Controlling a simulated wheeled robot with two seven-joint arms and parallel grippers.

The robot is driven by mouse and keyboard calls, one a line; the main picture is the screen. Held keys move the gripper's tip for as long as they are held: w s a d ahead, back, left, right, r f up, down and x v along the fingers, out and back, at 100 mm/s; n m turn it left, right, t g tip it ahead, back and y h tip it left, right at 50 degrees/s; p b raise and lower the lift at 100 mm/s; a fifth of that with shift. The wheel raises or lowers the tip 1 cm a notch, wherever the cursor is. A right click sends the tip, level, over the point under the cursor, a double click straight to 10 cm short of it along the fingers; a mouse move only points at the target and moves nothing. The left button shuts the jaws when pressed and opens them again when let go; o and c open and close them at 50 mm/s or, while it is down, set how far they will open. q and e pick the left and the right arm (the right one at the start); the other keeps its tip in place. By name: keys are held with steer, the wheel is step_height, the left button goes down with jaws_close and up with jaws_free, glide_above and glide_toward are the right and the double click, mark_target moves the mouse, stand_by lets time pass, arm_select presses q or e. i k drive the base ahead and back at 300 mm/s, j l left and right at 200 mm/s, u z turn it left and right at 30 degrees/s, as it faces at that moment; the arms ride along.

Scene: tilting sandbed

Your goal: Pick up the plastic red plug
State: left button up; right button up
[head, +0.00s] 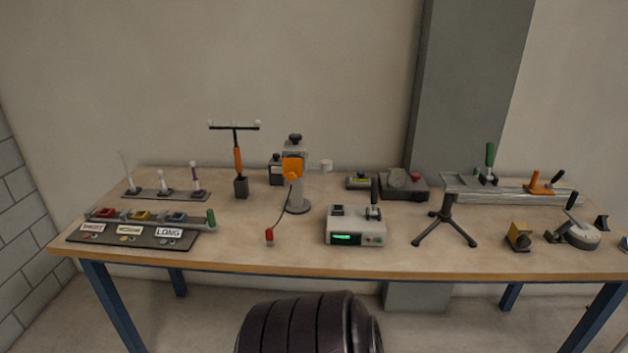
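A small red plug (269,236) is near the front edge of the workbench, left of the grey box with the green display. A thin dark cord runs from it up towards the grey stand with the orange clamp (292,169). The plug looks upright, but it is too small to tell for sure. Nothing is touching it except the cord. Neither of my grippers shows in the head view.
The wooden workbench (228,260) carries a grey display box (355,228), a black tripod (445,221), a dark tray with labels (126,240) and an orange-handled T-shaped stand (239,163). Bare wood lies around the plug.

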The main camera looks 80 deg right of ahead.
mark_target(269, 233)
steer(key=z, duration=2.45)
steer(key=i+l+u, duration=0.2)
steer(key=l, duration=0.2)
steer(key=i+l+u, duration=0.2)
steer(key=l, duration=0.25)
steer(key=l+u, duration=0.2)
steer(key=l, duration=0.25)
